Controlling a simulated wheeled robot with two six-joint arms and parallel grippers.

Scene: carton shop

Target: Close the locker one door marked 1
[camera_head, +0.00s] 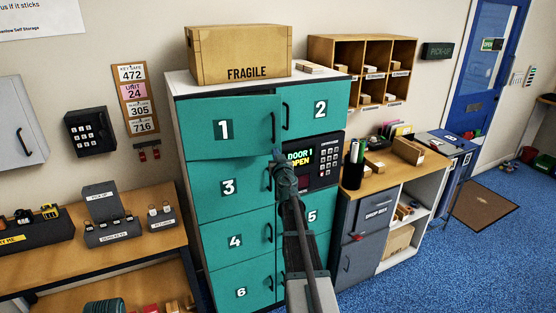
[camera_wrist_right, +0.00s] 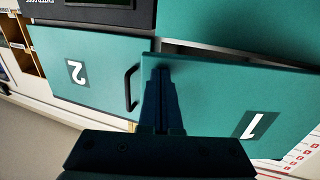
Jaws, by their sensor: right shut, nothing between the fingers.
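The teal door marked 1 (camera_head: 208,145) is at the upper left of the locker block and stands slightly ajar. In the right wrist view, upside down, this door (camera_wrist_right: 205,95) shows a dark gap along one long edge. The locker's display (camera_head: 300,158) reads "DOOR 1 OPEN". My right gripper (camera_head: 278,156) is shut and empty at the lower right corner of door 1. In the wrist view its fingertips (camera_wrist_right: 161,72) overlap the door's free-edge corner; I cannot tell whether they touch it. My left gripper is not in view.
Door 2 (camera_head: 320,110), with a dark handle, is shut beside door 1. Doors 3 (camera_head: 228,187), 4 and 6 are below. A FRAGILE carton (camera_head: 240,55) stands on top. A wooden counter (camera_head: 378,178) is to the right, a wooden bench (camera_head: 100,262) to the left.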

